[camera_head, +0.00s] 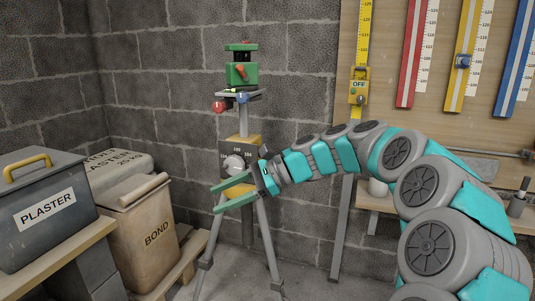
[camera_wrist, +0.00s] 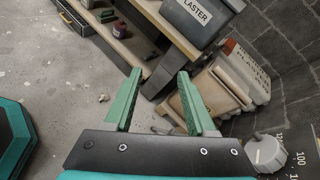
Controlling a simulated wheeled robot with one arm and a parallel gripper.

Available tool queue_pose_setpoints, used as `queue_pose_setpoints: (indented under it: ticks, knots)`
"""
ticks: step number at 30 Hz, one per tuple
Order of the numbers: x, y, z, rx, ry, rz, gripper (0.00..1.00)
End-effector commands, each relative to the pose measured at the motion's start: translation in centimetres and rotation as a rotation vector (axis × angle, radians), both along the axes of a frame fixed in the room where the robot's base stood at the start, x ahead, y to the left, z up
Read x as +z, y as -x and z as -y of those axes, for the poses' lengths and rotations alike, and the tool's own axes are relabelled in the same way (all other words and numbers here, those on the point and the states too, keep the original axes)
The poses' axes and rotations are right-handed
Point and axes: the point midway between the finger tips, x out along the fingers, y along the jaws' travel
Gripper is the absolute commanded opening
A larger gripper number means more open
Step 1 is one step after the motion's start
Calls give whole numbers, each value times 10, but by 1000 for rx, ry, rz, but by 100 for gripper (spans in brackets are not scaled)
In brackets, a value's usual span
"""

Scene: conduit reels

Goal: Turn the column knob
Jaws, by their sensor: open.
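The column knob (camera_head: 234,163) is a pale round knob on a dark dial plate (camera_head: 238,152) with white numbers, fixed to the tripod's column (camera_head: 243,122). In the wrist view the knob (camera_wrist: 265,152) shows at the lower right, outside my fingers, with part of its numbered plate (camera_wrist: 300,158). My gripper (camera_head: 214,198) has two green fingers, open and empty, just below the knob in the head view and pointing left. In the wrist view my gripper (camera_wrist: 159,73) has nothing between its fingers. I see no contact with the knob. The knob's pointer direction is unclear.
A green instrument (camera_head: 242,70) tops the tripod, with a red knob (camera_head: 219,107) below it. A plaster bin (camera_head: 40,203) and a bond sack (camera_head: 148,231) stand left. A wooden board (camera_head: 420,75) with rulers and a bench (camera_head: 375,204) are right. The block wall is close behind.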

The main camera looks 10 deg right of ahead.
Motion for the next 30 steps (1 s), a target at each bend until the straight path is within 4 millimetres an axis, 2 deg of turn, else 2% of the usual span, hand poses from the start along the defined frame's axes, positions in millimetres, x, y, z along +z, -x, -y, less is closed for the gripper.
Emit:
queue_pose_setpoints:
  ticks: [1, 3, 5, 9, 12, 15, 18, 21, 23, 26, 30]
  knots:
    - [3, -24, 12, -55, -54, -47, 56]
    - [11, -54, 30, -131, -134, -112, 56]
    - [14, -80, 49, -196, -199, -168, 56]
    - [16, -133, 101, -339, -346, -290, 56]
    - [13, -160, 137, -423, -430, -360, 56]
    - [8, -178, 168, -486, -494, -412, 56]
    - [6, -188, 191, -530, -541, -450, 56]
    - [3, -194, 205, -555, -567, -470, 56]
    - [3, -197, 207, -561, -575, -476, 56]
    - [3, -201, 202, -563, -577, -479, 56]
    - [2, -210, 184, -563, -576, -478, 56]
